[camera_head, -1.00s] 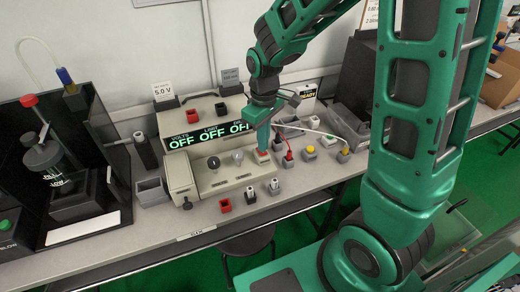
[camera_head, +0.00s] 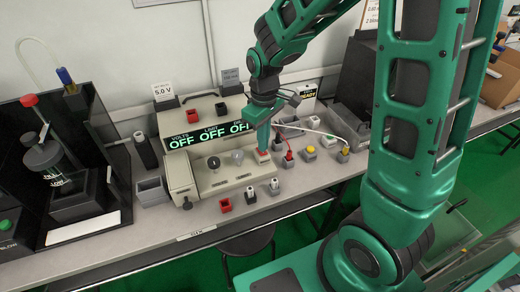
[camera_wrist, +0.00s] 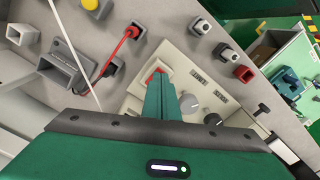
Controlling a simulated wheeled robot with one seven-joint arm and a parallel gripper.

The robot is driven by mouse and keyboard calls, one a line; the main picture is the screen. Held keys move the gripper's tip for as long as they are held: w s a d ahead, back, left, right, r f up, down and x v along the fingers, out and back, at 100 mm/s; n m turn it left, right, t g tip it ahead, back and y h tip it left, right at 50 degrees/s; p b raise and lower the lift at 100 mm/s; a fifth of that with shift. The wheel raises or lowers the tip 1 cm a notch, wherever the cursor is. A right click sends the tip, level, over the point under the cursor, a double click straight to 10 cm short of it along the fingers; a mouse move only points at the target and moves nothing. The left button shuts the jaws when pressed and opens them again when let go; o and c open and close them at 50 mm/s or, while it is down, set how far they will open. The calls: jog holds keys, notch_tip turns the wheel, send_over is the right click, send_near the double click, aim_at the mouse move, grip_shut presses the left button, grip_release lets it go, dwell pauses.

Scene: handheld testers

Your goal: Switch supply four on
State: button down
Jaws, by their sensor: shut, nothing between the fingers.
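The power supply (camera_head: 205,176) is a beige box on the bench, its display (camera_head: 210,134) reading OFF in all three fields. Two knobs sit on its front panel, a dark one (camera_head: 214,162) and a grey one (camera_head: 237,156). My gripper (camera_head: 262,148) is shut and empty, pointing down at the panel's right end. A red rocker switch (camera_wrist: 155,74) in a pale frame lies right at the tip of my gripper (camera_wrist: 158,84) in the wrist view. The finger hides part of the switch, and I cannot tell whether they touch.
A red lead (camera_head: 288,152) and a white cable (camera_head: 318,131) run close to the right of my gripper. Small sockets, red (camera_head: 225,205) and grey (camera_head: 250,194), stand in front of the supply. A tag reading 5.0 V (camera_head: 163,91) stands behind. Dark fixtures (camera_head: 70,190) fill the left.

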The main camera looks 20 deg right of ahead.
jog(key=shift+f, duration=0.65)
dwell(0.9)
notch_tip(320, 180, up, 7)
dwell(1.0)
dwell(0.4)
jog(key=s+d+r+m, duration=0.4)
jog(key=s+d+m, duration=0.1)
jog(key=s+d, duration=0.5)
jog(key=s+d+r+m, duration=0.1)
jog(key=s+d+m, duration=0.6)
jog(key=s, duration=0.6)
jog(key=shift+s, duration=0.2)
